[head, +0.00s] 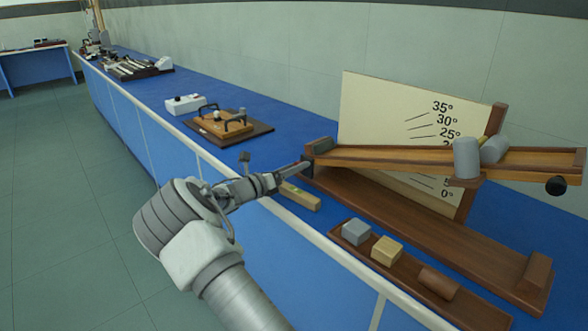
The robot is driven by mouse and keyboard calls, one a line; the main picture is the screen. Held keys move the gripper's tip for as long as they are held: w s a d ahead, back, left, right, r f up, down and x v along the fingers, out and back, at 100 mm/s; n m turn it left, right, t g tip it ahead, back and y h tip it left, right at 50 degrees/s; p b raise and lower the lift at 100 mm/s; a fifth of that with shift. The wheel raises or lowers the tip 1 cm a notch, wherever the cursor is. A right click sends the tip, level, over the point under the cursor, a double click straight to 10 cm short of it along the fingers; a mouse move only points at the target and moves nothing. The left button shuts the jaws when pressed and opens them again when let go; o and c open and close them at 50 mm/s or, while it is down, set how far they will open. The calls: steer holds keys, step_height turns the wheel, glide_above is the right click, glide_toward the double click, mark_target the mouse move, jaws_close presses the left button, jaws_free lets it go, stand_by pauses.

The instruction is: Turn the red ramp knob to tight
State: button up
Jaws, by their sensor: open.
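A wooden ramp (380,157) is raised above its long base board (400,225), in front of a cream angle board (375,105) marked in degrees. My gripper (303,167) is at the left end of the ramp, close to its dark end block (319,147). The fingers are small and seen from the side; I cannot tell whether they touch the block. No red knob shows clearly; it may be hidden by the gripper or the ramp. A round black knob or weight (556,186) hangs under the ramp's right end.
Grey cylinders (466,158) are at the ramp's right part. A wooden tray (405,280) with a grey block (356,232), a pale block (387,250) and a brown block (438,283) lies in front. A level (302,196) lies below my gripper. Blue bench is clear behind it.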

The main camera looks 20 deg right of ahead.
jaws_close()
